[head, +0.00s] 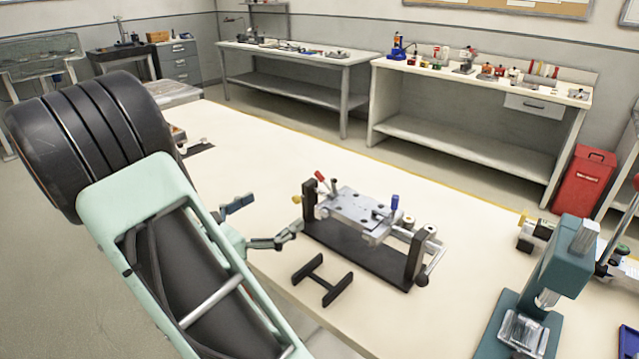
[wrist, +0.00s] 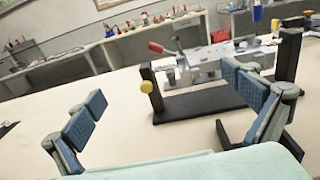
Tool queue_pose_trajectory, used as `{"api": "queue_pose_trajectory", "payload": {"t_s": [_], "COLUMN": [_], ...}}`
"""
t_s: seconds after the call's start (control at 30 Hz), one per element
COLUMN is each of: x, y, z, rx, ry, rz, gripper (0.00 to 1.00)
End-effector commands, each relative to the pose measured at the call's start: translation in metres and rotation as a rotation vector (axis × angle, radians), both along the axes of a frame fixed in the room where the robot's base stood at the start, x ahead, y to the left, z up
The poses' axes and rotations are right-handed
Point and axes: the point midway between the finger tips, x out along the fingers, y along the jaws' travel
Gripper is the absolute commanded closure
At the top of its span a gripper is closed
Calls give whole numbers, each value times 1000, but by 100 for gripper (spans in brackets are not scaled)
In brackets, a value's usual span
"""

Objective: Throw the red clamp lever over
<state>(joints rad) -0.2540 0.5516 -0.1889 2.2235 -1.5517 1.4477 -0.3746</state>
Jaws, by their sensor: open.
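The red clamp lever (head: 320,176) sticks up at the left end of a grey metal fixture (head: 352,207) on a black stand. In the wrist view the red clamp lever (wrist: 157,47) leans to the left above the fixture, beyond my fingers. My gripper (head: 262,226) is to the left of the fixture, apart from it. In the wrist view my gripper (wrist: 160,115) is open and empty, with blue-padded fingers spread wide. The right finger hides part of the fixture. A yellow knob (wrist: 146,86) is on the left upright of the stand, below the lever.
A black H-shaped piece (head: 322,279) lies on the table in front of the fixture. A teal press (head: 550,280) stands at the right. A blue-topped pin (head: 395,202) rises from the fixture's right part. The table (head: 235,135) is clear behind the fixture.

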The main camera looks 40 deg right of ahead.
Motion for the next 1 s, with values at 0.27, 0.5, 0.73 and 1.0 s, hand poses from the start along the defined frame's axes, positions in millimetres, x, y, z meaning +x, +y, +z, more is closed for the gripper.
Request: {"api": "queue_pose_trajectory", "payload": {"t_s": [0.27, 0.5, 0.73, 1.0], "x": [0, -5, -10, -12], "y": [13, 60, 92, 99], "z": [2, 4, 3, 3], "rx": [0, 0, 1, 0], "ry": [1, 1, 1, 0], "rz": [4, 5, 3, 0], "gripper": [0, 0, 0, 0]}}
